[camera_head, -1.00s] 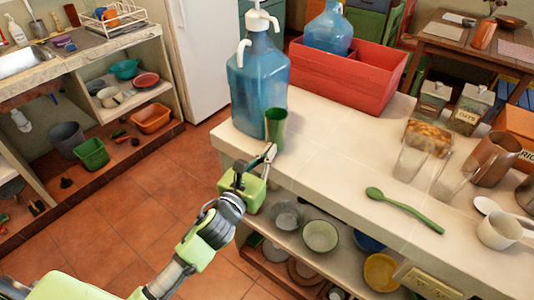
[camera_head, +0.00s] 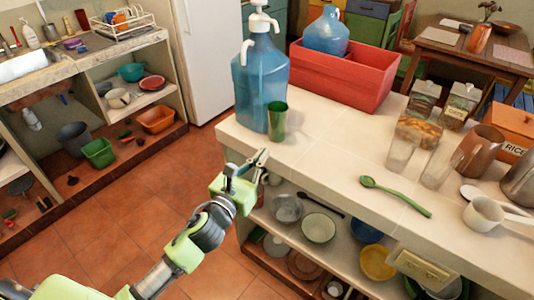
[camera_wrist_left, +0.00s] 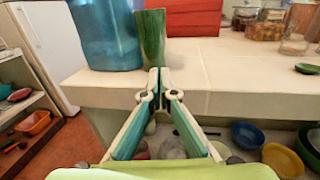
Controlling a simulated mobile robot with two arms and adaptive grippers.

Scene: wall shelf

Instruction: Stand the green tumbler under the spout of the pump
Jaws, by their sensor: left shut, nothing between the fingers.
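The green tumbler (camera_head: 277,121) stands upright on the pale counter, close against the front right of the big blue water bottle (camera_head: 260,80). It also shows in the left wrist view (camera_wrist_left: 151,38), beside the bottle (camera_wrist_left: 105,35). The white pump (camera_head: 260,20) tops the bottle, and its spout (camera_head: 245,52) hangs on the bottle's left side, away from the tumbler. My left gripper (camera_head: 262,157) is shut and empty, at the counter's front edge, short of the tumbler. In the left wrist view its fingertips (camera_wrist_left: 159,77) meet just below the tumbler's base. My right gripper is out of view.
A red crate (camera_head: 345,85) with a second blue bottle (camera_head: 327,32) stands behind. A green spoon (camera_head: 395,197), glass jars (camera_head: 425,98) and a copper mug (camera_head: 480,150) occupy the counter's right. The counter right of the tumbler is clear. Bowls (camera_head: 318,227) sit on the shelf below.

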